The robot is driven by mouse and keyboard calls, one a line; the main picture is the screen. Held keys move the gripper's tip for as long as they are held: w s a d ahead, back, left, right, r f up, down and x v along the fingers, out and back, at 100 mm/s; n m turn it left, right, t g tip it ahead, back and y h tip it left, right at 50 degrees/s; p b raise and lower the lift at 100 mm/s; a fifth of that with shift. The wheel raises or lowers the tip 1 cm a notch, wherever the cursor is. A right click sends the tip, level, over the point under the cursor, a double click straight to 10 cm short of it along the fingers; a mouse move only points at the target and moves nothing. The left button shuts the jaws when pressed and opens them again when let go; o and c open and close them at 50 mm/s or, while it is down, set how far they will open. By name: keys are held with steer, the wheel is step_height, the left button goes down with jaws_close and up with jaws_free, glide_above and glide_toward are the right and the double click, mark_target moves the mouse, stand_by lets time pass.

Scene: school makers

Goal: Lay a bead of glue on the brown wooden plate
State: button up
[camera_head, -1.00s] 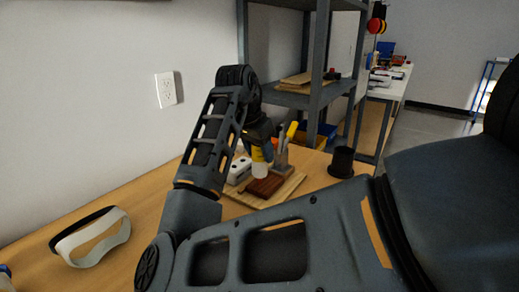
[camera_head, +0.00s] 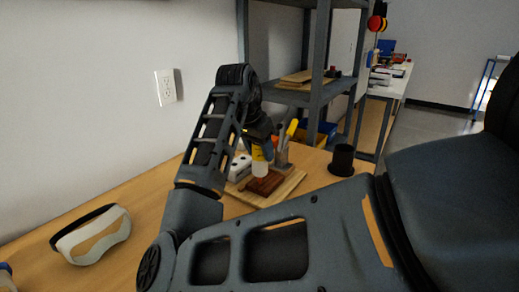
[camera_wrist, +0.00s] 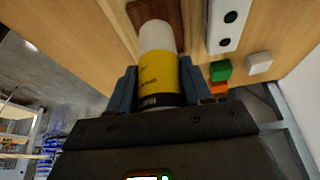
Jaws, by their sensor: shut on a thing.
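My gripper (camera_wrist: 160,88) is shut on a yellow glue bottle (camera_wrist: 158,72) with a white top. The bottle also shows below my wrist in the head view (camera_head: 258,153), with its white end pointing down. The brown wooden plate (camera_head: 268,184) lies on a lighter wooden board (camera_head: 290,186) on the table, just under the white end. In the wrist view the plate (camera_wrist: 170,12) is partly hidden behind the bottle. I cannot tell whether the bottle's end touches the plate, and no glue bead is visible.
A white box with dark holes (camera_head: 238,167) stands beside the plate. A holder with upright tools (camera_head: 282,155) is behind it. A black cup (camera_head: 342,160) stands to the right, and a white visor (camera_head: 95,238) lies front left. A metal shelf (camera_head: 315,90) rises behind.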

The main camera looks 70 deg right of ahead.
steer(key=shift+f, duration=0.2)
stand_by(0.3)
steer(key=shift+s+d+p, duration=0.2)
steer(key=shift+d+p, duration=0.45)
steer(key=shift+s+d+p, duration=0.15)
steer(key=shift+d+p, duration=0.5)
stand_by(0.6)
steer(key=shift+s+d+p, duration=0.15)
steer(key=shift+d+p, duration=0.45)
steer(key=shift+d, duration=0.1)
stand_by(0.6)
step_height(320, 180, up, 7)
steer(key=p, duration=0.6)
steer(key=shift+p, duration=0.4)
